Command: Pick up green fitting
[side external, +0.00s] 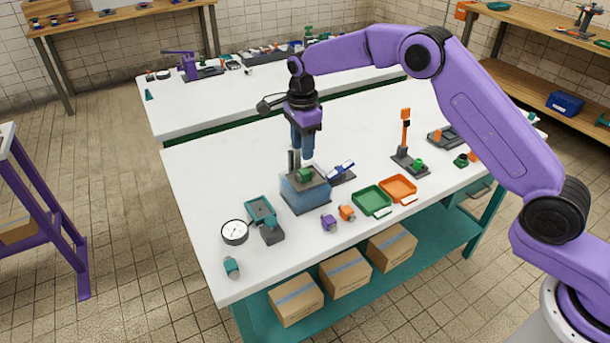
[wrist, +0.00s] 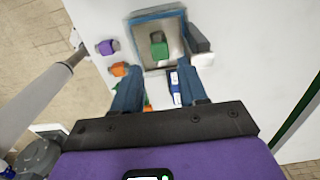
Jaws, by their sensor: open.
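A small green fitting (side external: 304,175) sits on the grey top of a blue block-shaped fixture (side external: 305,198) on the white table. In the wrist view the green fitting (wrist: 158,45) lies on the grey plate inside the blue rim (wrist: 143,18). My gripper (side external: 303,156) points down above the fixture, its blue fingers apart. In the wrist view the gripper (wrist: 158,70) is open and empty, with the fitting ahead of the fingertips, between their lines. The exact height gap is hard to tell.
A dark upright post (side external: 292,160) stands by the fixture. A blue-and-white item (side external: 341,170) lies on its right. Green (side external: 372,200) and orange (side external: 398,188) trays, purple (side external: 328,222) and orange (side external: 347,212) fittings, and a gauge (side external: 234,232) are nearby. The table's left back is clear.

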